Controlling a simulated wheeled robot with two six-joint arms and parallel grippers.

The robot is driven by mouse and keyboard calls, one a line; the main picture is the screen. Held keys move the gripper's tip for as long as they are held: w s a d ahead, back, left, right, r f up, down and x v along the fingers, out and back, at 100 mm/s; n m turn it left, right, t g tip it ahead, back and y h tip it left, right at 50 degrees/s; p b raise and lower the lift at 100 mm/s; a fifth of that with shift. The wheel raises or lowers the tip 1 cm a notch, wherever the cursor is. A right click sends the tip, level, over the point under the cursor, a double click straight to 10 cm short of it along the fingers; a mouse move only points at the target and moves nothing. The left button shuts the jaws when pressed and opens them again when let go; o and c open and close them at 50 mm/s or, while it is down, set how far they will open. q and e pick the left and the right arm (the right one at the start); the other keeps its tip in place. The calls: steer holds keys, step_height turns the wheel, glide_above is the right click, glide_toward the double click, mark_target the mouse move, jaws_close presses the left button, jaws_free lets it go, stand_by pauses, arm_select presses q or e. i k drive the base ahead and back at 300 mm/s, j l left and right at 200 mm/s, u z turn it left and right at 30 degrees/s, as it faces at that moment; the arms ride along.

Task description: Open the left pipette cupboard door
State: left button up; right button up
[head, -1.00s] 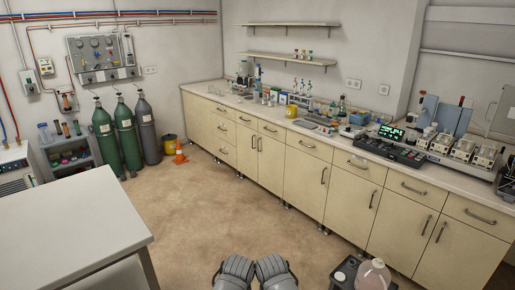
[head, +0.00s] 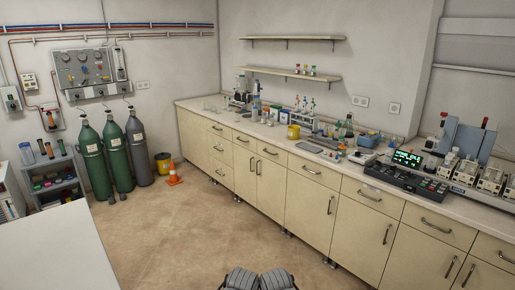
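More shut doors follow to the right, including a wide single one (head: 308,212) and another (head: 360,238). No label shows which is the pipette cupboard. Two ribbed dark grey parts of mine show at the bottom edge, well short of the doors. Neither gripper can be made out.
Open brown floor (head: 200,235) lies between me and the cupboards. A white table (head: 50,255) takes up the lower left. Green gas cylinders (head: 118,155), a grey one (head: 139,150), an orange cone (head: 174,175) and a yellow bin (head: 163,163) stand at the back left.

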mark_target(245, 160)
steer(key=i, duration=4.45)
steer(key=i+u, duration=0.2)
steer(key=k, duration=0.05)
